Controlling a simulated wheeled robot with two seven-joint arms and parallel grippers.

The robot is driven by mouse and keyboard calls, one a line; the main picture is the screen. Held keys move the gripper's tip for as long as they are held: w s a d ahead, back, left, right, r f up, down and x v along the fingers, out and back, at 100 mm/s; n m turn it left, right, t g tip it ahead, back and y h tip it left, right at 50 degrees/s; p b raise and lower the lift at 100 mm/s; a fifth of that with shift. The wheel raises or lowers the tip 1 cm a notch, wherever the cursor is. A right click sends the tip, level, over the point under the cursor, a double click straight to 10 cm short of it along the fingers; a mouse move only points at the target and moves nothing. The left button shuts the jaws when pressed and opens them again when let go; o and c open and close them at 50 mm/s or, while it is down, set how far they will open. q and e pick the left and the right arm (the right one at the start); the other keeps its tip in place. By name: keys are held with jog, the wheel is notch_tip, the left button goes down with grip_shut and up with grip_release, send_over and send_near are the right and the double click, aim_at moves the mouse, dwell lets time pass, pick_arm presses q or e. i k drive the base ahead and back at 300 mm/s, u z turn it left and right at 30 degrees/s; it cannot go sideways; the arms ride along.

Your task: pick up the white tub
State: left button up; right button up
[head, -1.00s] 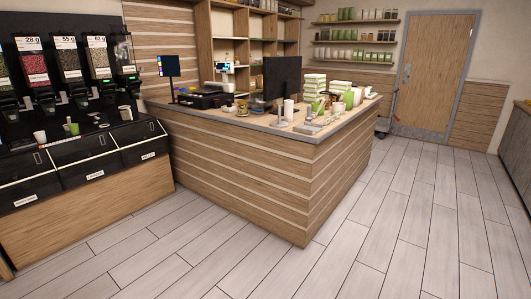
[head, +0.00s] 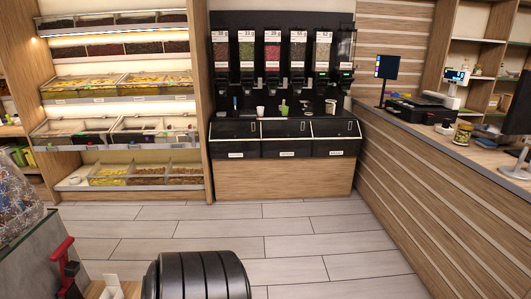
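I cannot pick out the white tub for certain. A small white cup-shaped container (head: 260,111) stands on the ledge under the dispensers, beside a green one (head: 284,110). Another pale container (head: 331,106) stands further right on that ledge. A small white round thing (head: 74,180) sits at the left end of the lowest shelf of the lit display. These are too small to tell which, if any, is the tub. Neither of my grippers shows in the head view.
The dispenser cabinet (head: 284,178) stands straight ahead, with the wooden counter (head: 435,205) on the right. Tiled floor (head: 310,233) lies open between. A large black ribbed thing (head: 200,275) fills the bottom middle. A red tool-like thing (head: 64,262) is at lower left.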

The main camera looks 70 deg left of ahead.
aim_at(75, 180)
jog(key=u, duration=2.55)
jog(key=i, duration=4.7)
jog(key=u, duration=2.75)
jog(key=i, duration=2.75)
